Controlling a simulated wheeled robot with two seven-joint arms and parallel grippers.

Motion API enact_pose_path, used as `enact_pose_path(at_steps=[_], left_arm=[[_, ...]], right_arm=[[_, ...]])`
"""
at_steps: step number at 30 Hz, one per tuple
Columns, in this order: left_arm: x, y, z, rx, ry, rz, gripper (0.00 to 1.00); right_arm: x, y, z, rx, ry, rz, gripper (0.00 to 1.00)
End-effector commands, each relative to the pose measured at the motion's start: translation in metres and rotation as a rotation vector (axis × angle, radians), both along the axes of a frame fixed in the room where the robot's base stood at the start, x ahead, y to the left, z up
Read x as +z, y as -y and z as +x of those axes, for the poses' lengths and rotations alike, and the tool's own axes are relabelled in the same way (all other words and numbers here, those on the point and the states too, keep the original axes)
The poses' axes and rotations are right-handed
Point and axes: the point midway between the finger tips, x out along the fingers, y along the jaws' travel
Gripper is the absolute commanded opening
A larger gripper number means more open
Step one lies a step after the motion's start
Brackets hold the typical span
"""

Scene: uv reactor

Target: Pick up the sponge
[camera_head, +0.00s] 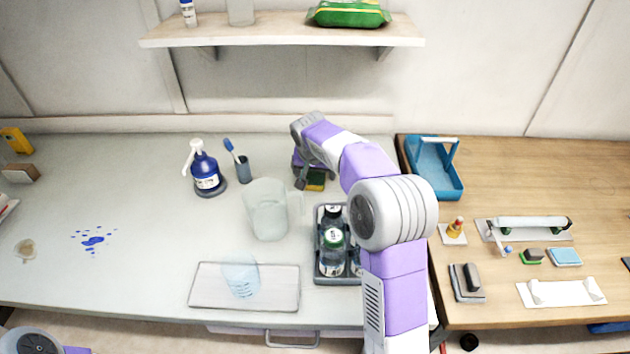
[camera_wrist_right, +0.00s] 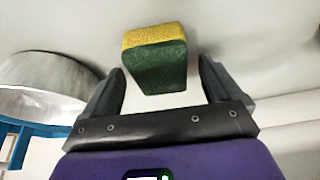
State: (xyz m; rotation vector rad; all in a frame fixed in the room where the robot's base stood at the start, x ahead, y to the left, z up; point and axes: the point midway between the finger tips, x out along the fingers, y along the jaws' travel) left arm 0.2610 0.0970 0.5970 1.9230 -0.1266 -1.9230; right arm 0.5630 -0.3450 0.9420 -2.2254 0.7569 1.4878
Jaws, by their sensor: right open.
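The sponge (camera_head: 315,183) is yellow and dark green and sits on the grey counter near the back, partly hidden by my right arm. In the right wrist view the sponge (camera_wrist_right: 156,65) stands just beyond the fingertips, roughly centred across the gap, with clear space on both sides. My right gripper (camera_head: 301,178) is beside the sponge in the head view. In the wrist view my right gripper (camera_wrist_right: 164,76) is open, with nothing between its fingers. My left gripper is not in view.
A clear pitcher (camera_head: 266,210) stands in front of the sponge, and a dark tray (camera_head: 318,270) with bottles lies to its right front. A blue pump bottle (camera_head: 205,172) and a cup with a brush (camera_head: 243,168) stand to the left. A shelf (camera_head: 280,35) hangs above.

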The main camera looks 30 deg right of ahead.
Motion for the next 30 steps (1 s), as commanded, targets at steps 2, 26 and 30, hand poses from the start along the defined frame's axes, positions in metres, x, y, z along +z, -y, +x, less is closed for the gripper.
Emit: enact_pose_path(at_steps=[2, 26, 30], left_arm=[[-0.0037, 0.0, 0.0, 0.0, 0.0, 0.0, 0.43], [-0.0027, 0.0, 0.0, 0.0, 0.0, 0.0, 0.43], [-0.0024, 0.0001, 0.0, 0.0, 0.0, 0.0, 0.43]], right_arm=[[-0.0088, 0.0014, 0.0025, 0.001, -0.001, 0.0, 0.92], [-0.0077, 0.002, 0.0029, 0.001, 0.001, -0.001, 0.35], [-0.0072, 0.002, 0.003, 0.001, 0.001, 0.0, 0.35]])
